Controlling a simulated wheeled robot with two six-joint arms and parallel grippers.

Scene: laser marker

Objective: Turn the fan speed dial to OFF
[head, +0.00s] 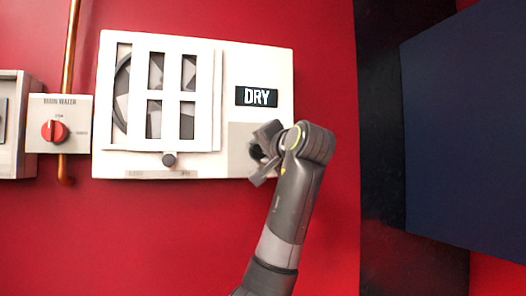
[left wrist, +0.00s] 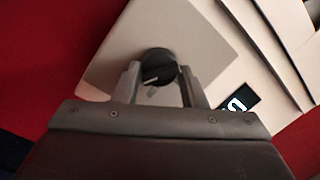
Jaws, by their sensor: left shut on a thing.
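The fan speed dial is a round black knob (left wrist: 158,62) with a pale pointer line, on a beige-grey panel at the lower right of the white unit. In the left wrist view it sits between the two fingers of my left gripper (left wrist: 159,75), which is shut on its sides. In the head view my left gripper (head: 262,153) is at that panel and covers most of the dial (head: 255,152). The dial's printed labels are not readable in either view. My right gripper does not show.
At left are a red MAIN WATER knob (head: 54,131) and a copper pipe (head: 70,45). The red wall below is clear.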

